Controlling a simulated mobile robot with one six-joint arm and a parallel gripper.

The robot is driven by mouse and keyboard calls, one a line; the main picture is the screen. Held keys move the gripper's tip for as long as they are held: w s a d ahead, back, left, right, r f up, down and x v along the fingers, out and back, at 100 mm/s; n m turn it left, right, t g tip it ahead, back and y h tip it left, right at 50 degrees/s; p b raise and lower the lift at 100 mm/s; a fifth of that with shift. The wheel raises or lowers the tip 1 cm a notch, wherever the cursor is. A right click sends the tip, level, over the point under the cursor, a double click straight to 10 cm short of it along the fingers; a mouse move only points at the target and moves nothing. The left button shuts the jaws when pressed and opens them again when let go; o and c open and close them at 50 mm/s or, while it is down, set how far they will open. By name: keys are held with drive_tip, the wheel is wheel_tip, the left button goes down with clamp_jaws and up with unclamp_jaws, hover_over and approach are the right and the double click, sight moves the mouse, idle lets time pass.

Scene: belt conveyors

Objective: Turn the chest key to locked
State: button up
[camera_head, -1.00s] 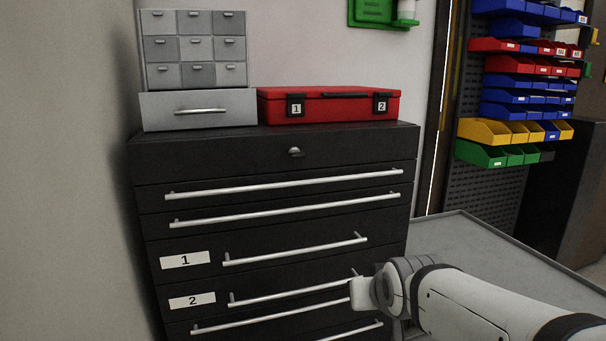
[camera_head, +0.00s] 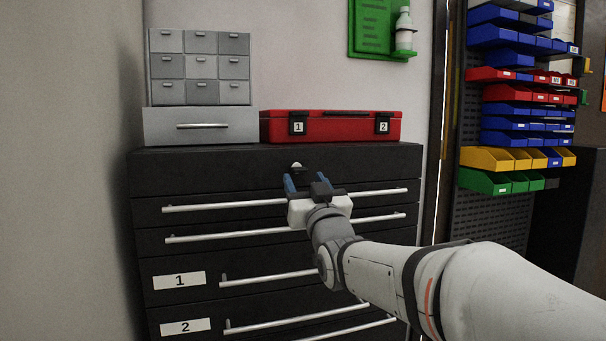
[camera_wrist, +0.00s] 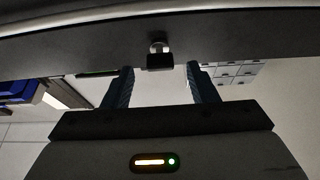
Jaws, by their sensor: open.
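The black chest (camera_head: 215,172) stands against the wall, with its small silver key (camera_head: 296,167) on the top front panel. In the wrist view the key (camera_wrist: 158,50) shows a round silver part and a dark block, between and just beyond my fingertips. My gripper (camera_head: 305,180) is open in front of that panel, its blue fingers pointing at the key. In the wrist view my gripper (camera_wrist: 160,70) has one finger on each side of the key, and no contact shows. I cannot tell the key's turn position.
Long bar handles (camera_head: 225,205) stick out from the drawers below the key, close to my wrist. A red case (camera_head: 345,127) and a grey drawer cabinet (camera_head: 200,125) stand on the chest. Coloured bins (camera_head: 515,125) hang at the right.

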sight(299, 170)
drive_tip(key=shift+x, duration=1.85)
drive_tip(key=c, duration=1)
drive_tip(key=shift+f, duration=0.1)
